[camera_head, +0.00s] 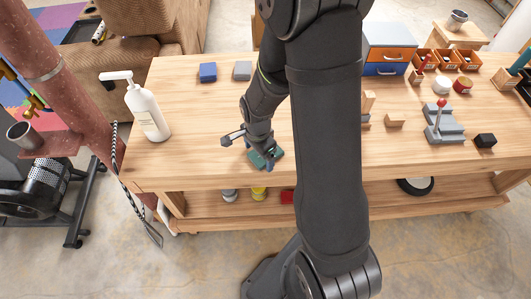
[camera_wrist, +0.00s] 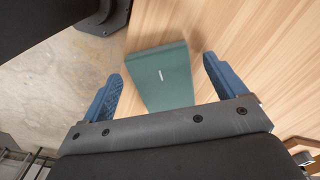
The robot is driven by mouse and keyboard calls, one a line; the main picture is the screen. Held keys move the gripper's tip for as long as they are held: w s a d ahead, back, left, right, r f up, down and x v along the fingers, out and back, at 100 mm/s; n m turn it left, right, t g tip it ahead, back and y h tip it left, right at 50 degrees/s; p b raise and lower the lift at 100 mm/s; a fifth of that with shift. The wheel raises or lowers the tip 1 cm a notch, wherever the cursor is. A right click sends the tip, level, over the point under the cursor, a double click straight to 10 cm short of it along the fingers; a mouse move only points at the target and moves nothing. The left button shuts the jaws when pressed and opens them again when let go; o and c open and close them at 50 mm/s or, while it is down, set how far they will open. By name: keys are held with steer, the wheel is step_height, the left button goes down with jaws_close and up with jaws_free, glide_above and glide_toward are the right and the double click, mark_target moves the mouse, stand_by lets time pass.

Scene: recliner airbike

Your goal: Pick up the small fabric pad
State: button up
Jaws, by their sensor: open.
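The small fabric pad is dark green with a small white tag. In the wrist view the pad (camera_wrist: 165,77) lies on the wooden table near its edge, between the two blue fingers of my gripper (camera_wrist: 163,78). In the head view the pad (camera_head: 277,155) shows partly, under and beside my gripper (camera_head: 259,160). My gripper is open, with a gap between each finger and the pad near the tips. The pad's near end is hidden behind the gripper body in the wrist view.
The wooden table (camera_head: 200,125) is clear left of my gripper. A white pump bottle (camera_head: 147,110) stands at its left edge. A grey lever device (camera_head: 443,130) stands at right.

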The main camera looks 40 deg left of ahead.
steer(key=shift+f, duration=0.25)
steer(key=shift+c, duration=0.4)
steer(key=c, duration=1.1)
steer(key=shift+r, duration=0.1)
steer(key=shift+r, duration=0.5)
steer(key=r, duration=0.3)
steer(key=shift+w+d+r, duration=0.25)
steer(key=shift+d+r, duration=0.05)
steer(key=shift+d, duration=0.1)
steer(key=w+d+r, duration=0.5)
steer(key=d+r, duration=0.1)
steer(key=d, duration=0.3)
steer(key=a+f+m, duration=0.2)
steer(key=s+a+f+m, duration=0.1)
steer(key=a+f+m, duration=0.1)
steer(key=a, duration=0.1)
steer(key=a+f+m, duration=0.2)
steer(key=shift+s+a+f+m, duration=0.1)
steer(key=shift+s+a+m, duration=0.05)
steer(key=shift+a+m, duration=0.25)
